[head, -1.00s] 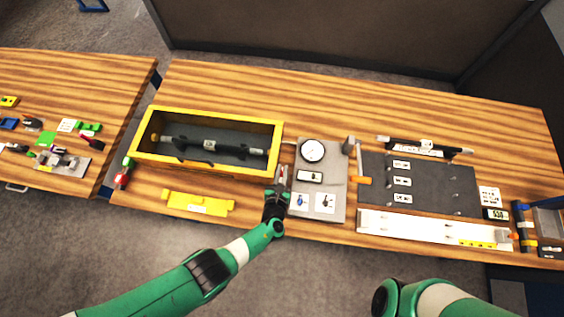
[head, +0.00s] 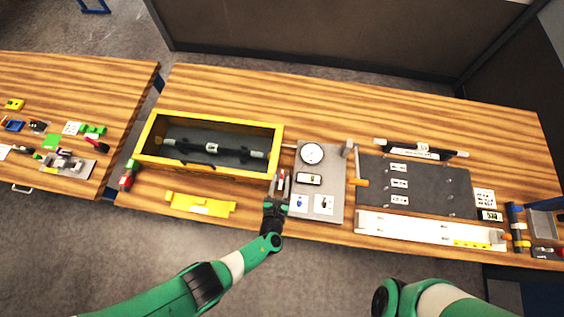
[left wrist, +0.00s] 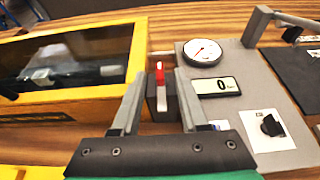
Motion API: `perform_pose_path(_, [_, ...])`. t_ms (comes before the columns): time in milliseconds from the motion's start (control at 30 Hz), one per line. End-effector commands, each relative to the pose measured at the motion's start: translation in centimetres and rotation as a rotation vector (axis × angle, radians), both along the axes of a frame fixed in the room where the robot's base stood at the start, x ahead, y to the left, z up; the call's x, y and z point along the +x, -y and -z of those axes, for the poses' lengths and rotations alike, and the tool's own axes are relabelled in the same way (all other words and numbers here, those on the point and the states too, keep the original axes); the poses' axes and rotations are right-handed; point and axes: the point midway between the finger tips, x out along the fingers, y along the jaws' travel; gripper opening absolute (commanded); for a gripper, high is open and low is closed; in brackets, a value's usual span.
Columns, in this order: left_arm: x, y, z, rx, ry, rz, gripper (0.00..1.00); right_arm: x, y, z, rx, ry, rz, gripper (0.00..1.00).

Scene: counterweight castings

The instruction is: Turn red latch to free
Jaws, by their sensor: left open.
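The red latch (left wrist: 160,74) is a small red-topped lever with a pale lower part, on a dark block (left wrist: 161,100) between the yellow-framed box and the grey gauge panel. In the left wrist view it stands roughly upright between my left gripper's two fingers (left wrist: 160,88). A gap shows on each side.
The yellow box (head: 150,165) holds a dark bar and stands close on the left. The grey panel (head: 334,185) with a round gauge (head: 312,153) and a small display is close on the right. A yellow bracket (head: 200,204) lies in front of the box.

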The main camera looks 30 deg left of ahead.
Motion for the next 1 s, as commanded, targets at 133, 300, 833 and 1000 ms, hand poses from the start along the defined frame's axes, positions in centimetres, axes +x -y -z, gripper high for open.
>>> perform_pose_path(133, [-3.4,1.2,-2.2,0.001,-0.001,0.007,0.44,0.0,0.0,-3.1,0.0,0.0,0.0,0.5])
perform_pose_path(300, [-5.9,2.0,-2.9,0.001,0.002,0.004,0.44,0.0,0.0,-3.9,0.0,0.0,0.0,0.5])
perform_pose_path(833, [-6.6,2.1,-2.9,0.001,0.0,0.0,0.44,0.0,0.0,-4.0,0.0,0.0,0.0,0.5])
perform_pose_path(1000, [-6.6,1.9,-2.9,0.001,0.0,-0.005,0.44,0.0,0.0,-4.0,0.0,0.0,0.0,0.5])
